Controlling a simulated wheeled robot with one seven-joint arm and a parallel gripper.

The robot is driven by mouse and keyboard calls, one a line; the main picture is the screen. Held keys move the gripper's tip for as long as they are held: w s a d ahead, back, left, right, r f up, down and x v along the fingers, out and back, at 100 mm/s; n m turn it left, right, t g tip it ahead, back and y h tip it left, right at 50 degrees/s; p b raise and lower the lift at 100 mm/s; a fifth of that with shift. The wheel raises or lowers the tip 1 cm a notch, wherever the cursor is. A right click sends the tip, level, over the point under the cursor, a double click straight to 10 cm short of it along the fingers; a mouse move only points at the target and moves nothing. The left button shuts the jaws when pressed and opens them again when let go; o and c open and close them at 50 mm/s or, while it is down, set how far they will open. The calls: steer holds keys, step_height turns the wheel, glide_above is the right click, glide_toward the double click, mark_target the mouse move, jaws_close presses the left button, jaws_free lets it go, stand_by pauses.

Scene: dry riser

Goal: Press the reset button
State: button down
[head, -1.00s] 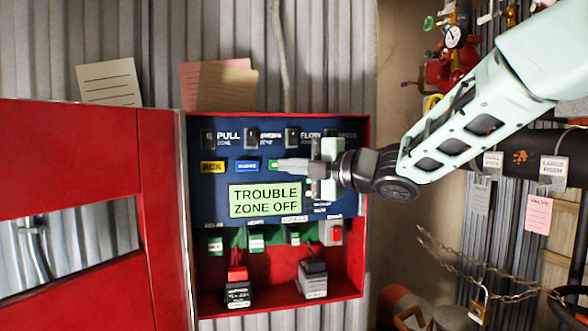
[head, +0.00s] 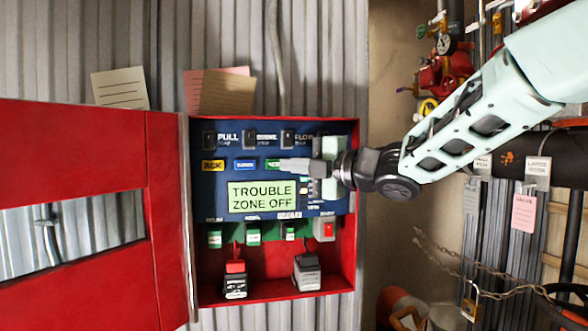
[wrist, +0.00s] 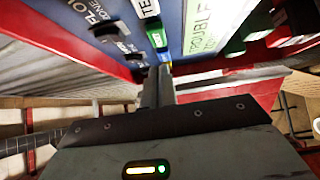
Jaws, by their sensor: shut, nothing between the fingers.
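The reset button is the green button (head: 272,163) in the row above the display in the head view, partly hidden by my fingertips. It shows as a green button (wrist: 158,40) between white and blue ones in the wrist view. My gripper (head: 283,164) is shut and empty. It comes in from the right, with its fingers pointing left along the panel face. Its fingertips (wrist: 160,72) lie close to the green button; I cannot tell if they touch it. The gripper body hides the right part of the button row.
The blue panel (head: 215,190) sits in a red box (head: 350,270) with its door (head: 165,220) open to the left. The display (head: 263,197) reads TROUBLE ZONE OFF. A yellow ACK button (head: 213,166) and blue button (head: 245,165) sit left. Pipes and a chain (head: 450,255) are at right.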

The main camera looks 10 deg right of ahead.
steer(key=b+v, duration=0.1)
steer(key=v, duration=0.8)
steer(key=shift+f, duration=0.15)
steer(key=shift+w, duration=0.15)
stand_by(0.4)
steer(key=s+a+f+m+g+h+p, duration=0.1)
steer(key=s+a+f+m+h, duration=0.2)
steer(key=f+m, duration=0.35)
steer(key=s+a+f+m+g+h+p, duration=0.1)
steer(key=s+a+f+m+g+h, duration=0.2)
steer(key=f+m, duration=0.4)
steer(key=s+f+m+g+h+p, duration=0.1)
steer(key=s+f+g, duration=0.3)
steer(key=s, duration=0.7)
steer(key=s+f+m+g+h+p, duration=0.1)
steer(key=s+f+m+g+h, duration=0.3)
steer(key=s+f, duration=0.5)
steer(key=s+g, duration=0.1)
steer(key=s, duration=0.2)
steer(key=shift+s+a+h, duration=0.3)
steer(key=shift+a, duration=0.1)
